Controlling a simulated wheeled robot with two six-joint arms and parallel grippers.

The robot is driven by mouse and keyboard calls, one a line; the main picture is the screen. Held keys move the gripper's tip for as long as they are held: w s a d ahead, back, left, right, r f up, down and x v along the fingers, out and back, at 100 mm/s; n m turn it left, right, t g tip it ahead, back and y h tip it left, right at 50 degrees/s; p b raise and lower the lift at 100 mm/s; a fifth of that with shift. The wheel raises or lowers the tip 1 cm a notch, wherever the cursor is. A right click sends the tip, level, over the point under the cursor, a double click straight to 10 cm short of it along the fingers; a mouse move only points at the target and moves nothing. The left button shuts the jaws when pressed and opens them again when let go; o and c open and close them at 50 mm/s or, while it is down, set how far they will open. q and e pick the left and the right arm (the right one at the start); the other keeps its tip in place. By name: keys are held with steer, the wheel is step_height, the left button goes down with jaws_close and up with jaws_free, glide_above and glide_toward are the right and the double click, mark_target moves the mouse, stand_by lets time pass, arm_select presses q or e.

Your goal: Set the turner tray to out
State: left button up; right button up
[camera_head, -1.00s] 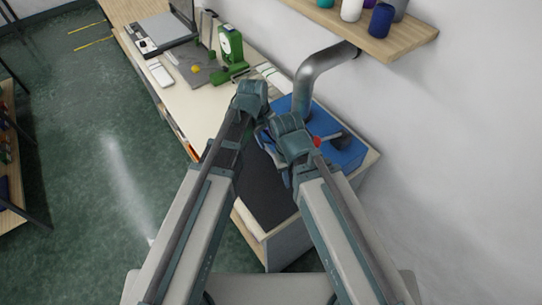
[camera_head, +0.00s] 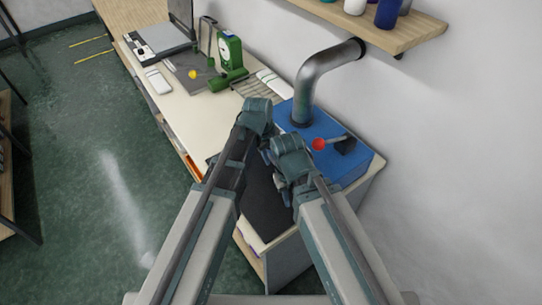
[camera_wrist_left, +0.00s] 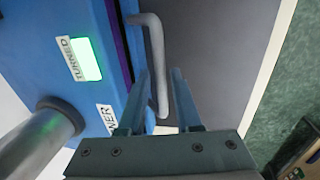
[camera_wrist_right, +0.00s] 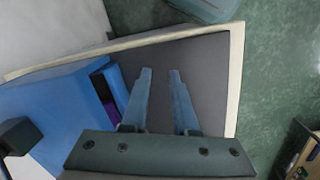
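The turner is a blue box (camera_head: 345,165) on the bench, with a metal duct rising from it and a red-knobbed lever (camera_head: 318,144). In the left wrist view its front (camera_wrist_left: 92,25) shows a lit green window labelled "TURNED" and a dark slot with a purple strip. A grey bar handle (camera_wrist_left: 157,40) stands out from that front. My left gripper (camera_wrist_left: 160,72) is open, its fingers apart on either side of the handle's lower end; contact cannot be told. My right gripper (camera_wrist_right: 160,71) is open and empty above the dark mat. The arms hide the tray in the head view.
The dark mat (camera_head: 265,205) lies in front of the turner at the bench end. A green machine (camera_head: 229,60) and a white remote-like object (camera_head: 158,80) stand farther along. A wooden shelf (camera_head: 410,35) with spools hangs above right.

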arm_select(q)
jaws_close()
stand_by(1.1)
